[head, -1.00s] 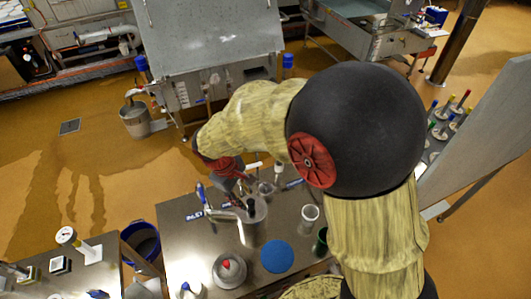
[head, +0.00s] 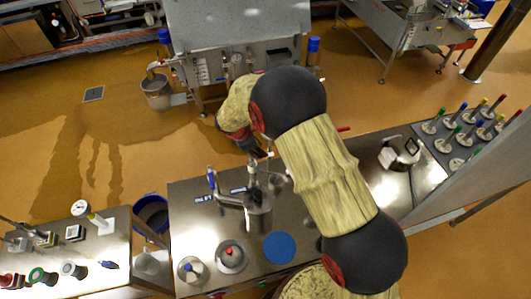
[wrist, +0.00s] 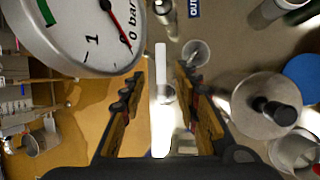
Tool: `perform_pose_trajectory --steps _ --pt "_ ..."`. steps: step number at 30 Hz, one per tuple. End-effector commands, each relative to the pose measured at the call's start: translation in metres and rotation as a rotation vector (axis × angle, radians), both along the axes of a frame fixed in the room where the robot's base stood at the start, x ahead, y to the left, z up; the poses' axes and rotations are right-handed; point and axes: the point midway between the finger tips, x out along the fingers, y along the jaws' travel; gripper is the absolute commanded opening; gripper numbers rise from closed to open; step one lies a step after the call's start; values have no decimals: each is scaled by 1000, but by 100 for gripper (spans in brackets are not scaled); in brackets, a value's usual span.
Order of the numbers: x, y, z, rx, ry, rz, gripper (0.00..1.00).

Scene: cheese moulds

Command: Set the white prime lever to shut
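A plain white bar (wrist: 160,75), which looks like the white prime lever, stands out lengthwise in the wrist view between my two fingers. My gripper (wrist: 160,88) is open, with a dark-padded finger on each side of the bar and a visible gap to each. I cannot tell how far below the fingertips the bar lies. In the head view my gripper (head: 254,149) hangs above the back of the steel table, partly hidden by my arm. The lever cannot be made out clearly there among the pale fittings below it.
A round pressure gauge (wrist: 80,30) is very close to my left finger. A steel cylinder with a black knob (wrist: 265,108) and a clear cup (wrist: 196,53) stand to the right. A blue disc (head: 280,247) lies on the steel table (head: 330,150).

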Motion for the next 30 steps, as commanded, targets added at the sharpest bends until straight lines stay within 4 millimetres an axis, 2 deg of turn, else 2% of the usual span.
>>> perform_pose_trajectory --steps 6,12,23,30 --pt "8 -13 -33 0 3 -2 32" --pt "13 -19 -51 0 1 -3 32" --pt "15 -21 -57 2 0 -3 32" --pt "15 -21 -57 2 0 -3 18"
